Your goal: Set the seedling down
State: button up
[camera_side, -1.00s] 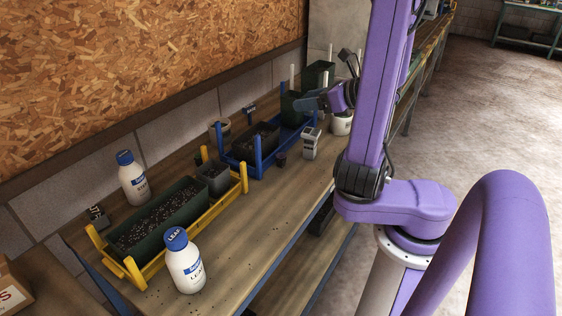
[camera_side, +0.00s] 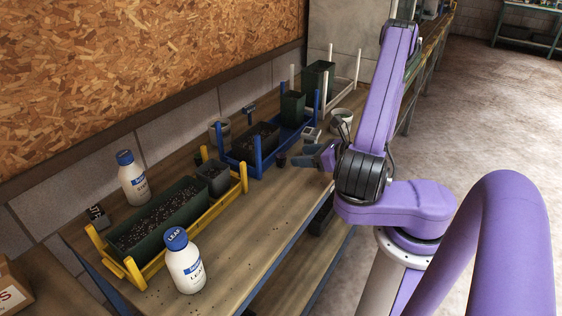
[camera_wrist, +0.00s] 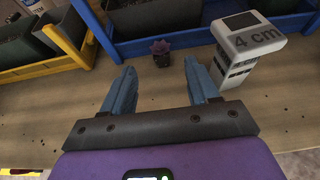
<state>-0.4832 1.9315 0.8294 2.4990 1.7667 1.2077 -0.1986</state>
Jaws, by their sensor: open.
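The seedling (camera_wrist: 161,48) is a small purple plant in a small dark pot. It stands upright on the wooden bench, just in front of the blue rack, in the wrist view. In the side view it is a small dark shape (camera_side: 281,160) by the rack's front edge. My gripper (camera_wrist: 159,67) is open, with its two blue fingers apart and nothing between them. The seedling lies just beyond the fingertips, roughly centred on the gap. In the side view my gripper (camera_side: 308,157) is low over the bench, to the right of the seedling.
A white block marked 4 cm (camera_wrist: 250,42) stands close right of my fingers. The blue rack (camera_wrist: 200,37) holds dark planters behind the seedling. A yellow rack (camera_side: 204,210) with a soil-filled planter and two white bottles (camera_side: 186,267) stand nearer the camera.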

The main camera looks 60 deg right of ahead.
aim_at(283, 156)
jog(key=shift+x, duration=3.75)
jog(key=shift+s, duration=0.1)
grip_shut()
